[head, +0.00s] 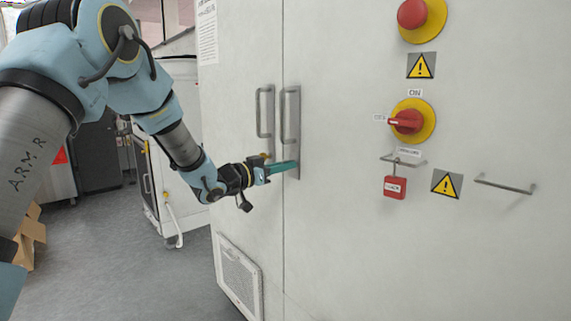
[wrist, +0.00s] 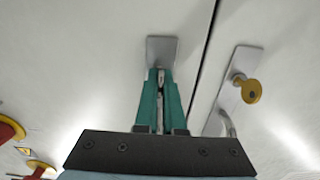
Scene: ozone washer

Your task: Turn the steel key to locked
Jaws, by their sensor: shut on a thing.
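My gripper (head: 290,165) reaches the cabinet's double door from the left, its teal fingers at the lower end of the right-hand handle plate (head: 291,110). In the wrist view my gripper (wrist: 160,78) is shut on the steel key (wrist: 160,88), a thin silver strip between the fingers, just in front of the grey plate (wrist: 163,47). Most of the key is hidden by the fingers, so its turn angle cannot be told. A brass key (wrist: 249,90) sits in the neighbouring plate, beyond the door seam; it also shows in the head view (head: 266,155).
Door handles (head: 265,112) stick out just above my gripper. On the right of the cabinet are a red emergency button (head: 412,13), a red rotary switch (head: 407,121), a red padlock (head: 395,187) on a bar and another rail (head: 505,185).

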